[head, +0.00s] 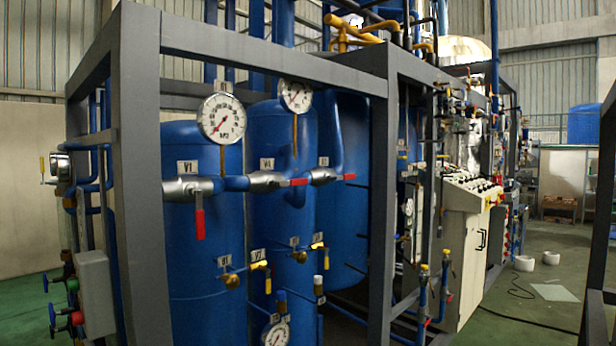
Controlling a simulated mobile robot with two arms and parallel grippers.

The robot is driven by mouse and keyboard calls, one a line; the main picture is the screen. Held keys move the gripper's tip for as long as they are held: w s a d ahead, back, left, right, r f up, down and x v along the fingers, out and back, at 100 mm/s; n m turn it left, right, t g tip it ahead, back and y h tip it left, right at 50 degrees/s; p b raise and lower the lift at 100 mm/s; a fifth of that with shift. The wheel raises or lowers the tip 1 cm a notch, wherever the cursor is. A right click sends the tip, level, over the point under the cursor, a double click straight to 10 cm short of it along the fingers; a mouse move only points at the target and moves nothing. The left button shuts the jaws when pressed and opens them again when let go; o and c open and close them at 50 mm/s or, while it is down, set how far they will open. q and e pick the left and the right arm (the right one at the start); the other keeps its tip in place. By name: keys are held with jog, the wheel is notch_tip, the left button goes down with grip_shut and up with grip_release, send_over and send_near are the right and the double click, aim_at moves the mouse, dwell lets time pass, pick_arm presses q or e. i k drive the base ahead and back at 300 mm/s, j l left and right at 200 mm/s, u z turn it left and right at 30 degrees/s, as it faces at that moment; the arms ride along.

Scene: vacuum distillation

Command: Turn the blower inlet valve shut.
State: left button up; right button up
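No label that I can read names the blower inlet valve, so I cannot tell which valve it is. A red lever (199,216) hangs down at the valve tagged V1. A third red lever (346,177) farther right is also roughly level. Small brass valves with yellow handles (259,265) sit lower on the tanks. Neither of my grippers is in view.
A grey steel frame (140,190) surrounds the blue tanks (205,285), with a post near the valves. Round gauges (222,118) sit above the levers. A control cabinet (465,245) stands to the right. Open green floor (540,305) lies right, with a loose cable (530,322).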

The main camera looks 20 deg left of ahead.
aim_at(345, 177)
jog(key=i+j+u, duration=0.3)
jog(key=i+j, duration=0.45)
